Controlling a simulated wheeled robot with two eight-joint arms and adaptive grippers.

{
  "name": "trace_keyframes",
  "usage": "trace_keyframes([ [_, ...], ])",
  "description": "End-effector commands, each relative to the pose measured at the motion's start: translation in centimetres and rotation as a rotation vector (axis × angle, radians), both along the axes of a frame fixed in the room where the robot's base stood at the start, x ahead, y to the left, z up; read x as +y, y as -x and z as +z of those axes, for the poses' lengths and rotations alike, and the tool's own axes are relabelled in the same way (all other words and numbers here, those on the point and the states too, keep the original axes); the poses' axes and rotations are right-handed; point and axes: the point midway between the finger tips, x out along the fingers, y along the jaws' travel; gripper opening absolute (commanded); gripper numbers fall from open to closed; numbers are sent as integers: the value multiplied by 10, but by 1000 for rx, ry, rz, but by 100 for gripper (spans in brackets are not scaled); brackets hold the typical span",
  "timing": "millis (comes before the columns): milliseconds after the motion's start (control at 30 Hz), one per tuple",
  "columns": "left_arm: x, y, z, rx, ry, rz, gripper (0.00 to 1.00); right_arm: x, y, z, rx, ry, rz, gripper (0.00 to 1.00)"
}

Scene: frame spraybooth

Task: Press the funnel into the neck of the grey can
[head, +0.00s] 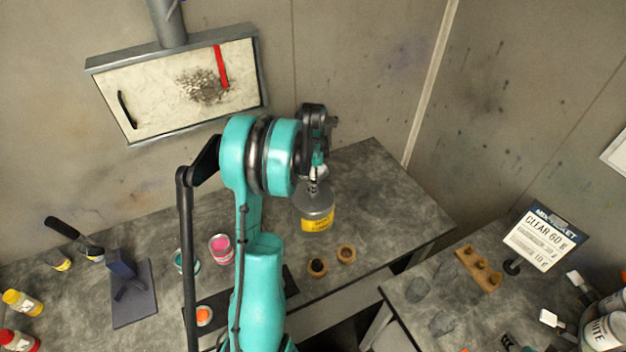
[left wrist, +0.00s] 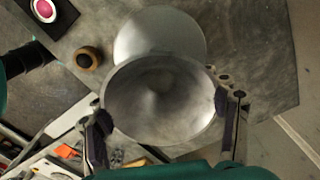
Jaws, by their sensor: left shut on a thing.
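The grey can (head: 314,203) with a yellow label stands upright on the back bench, below my left gripper (head: 318,165) in the head view. My left gripper is shut on the metal funnel (head: 319,173), of which only a small part shows there. In the left wrist view the funnel (left wrist: 160,95) is a wide grey bowl between the fingers of my left gripper (left wrist: 166,110). The round top of the can (left wrist: 160,32) shows behind it, partly covered. The can's neck is hidden, so I cannot tell whether the spout is in it. My right gripper is not in view.
Two small brown rings (head: 332,261) lie in front of the can. A pink-topped tin (head: 221,247) stands left of my arm. A dark stand (head: 128,277) is farther left. A side bench at right holds a wooden block (head: 479,268) and a sign (head: 543,237). The bench right of the can is clear.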

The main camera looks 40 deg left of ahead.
Motion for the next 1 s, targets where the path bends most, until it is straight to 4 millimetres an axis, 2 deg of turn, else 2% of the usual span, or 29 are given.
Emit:
trace_keyframes([
  [1000,0,0,-22,0,0,0,37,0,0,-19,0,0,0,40],
])
